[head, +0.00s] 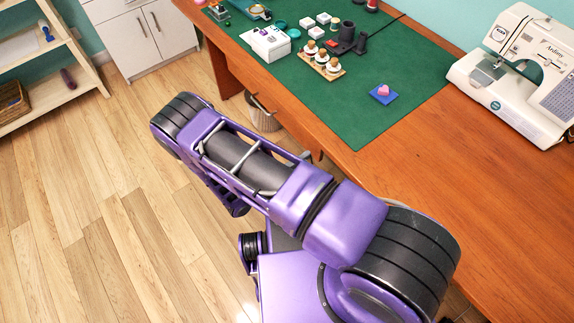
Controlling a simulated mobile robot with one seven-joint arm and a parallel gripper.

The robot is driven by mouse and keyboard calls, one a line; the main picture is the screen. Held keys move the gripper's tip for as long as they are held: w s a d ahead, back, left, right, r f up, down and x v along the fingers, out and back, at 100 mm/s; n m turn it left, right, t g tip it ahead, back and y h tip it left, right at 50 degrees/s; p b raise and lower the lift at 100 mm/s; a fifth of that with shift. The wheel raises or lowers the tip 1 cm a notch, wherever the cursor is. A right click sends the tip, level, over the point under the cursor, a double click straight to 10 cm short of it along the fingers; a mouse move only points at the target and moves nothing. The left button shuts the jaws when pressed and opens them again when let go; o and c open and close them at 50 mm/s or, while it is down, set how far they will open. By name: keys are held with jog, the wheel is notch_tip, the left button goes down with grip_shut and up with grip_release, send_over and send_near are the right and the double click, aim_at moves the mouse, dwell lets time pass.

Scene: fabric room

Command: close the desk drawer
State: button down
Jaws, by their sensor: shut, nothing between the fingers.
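The wooden desk (418,160) runs from the top middle to the lower right, with a green cutting mat (345,110) on it. The desk's front face shows only as a narrow strip, and my purple and grey arm covers much of its lower part. I cannot make out the drawer clearly, nor tell whether it is open or shut. My arm reaches from the bottom right up to the left, beside the desk's front edge. My gripper does not show; it is hidden behind or below the arm links.
A sewing machine (520,70) stands on the desk at right. Spools on a wooden rack (321,67), a white box (266,42) and a blue pad (384,94) lie on the mat. A basket (263,116) stands below the desk. The wooden floor (75,200) at left is clear.

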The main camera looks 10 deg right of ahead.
jog(key=shift+x, duration=1.6)
jog(key=b+x, duration=0.1)
jog(key=x, duration=0.4)
jog(key=shift+w+d+b, duration=0.1)
jog(key=shift+b, duration=0.3)
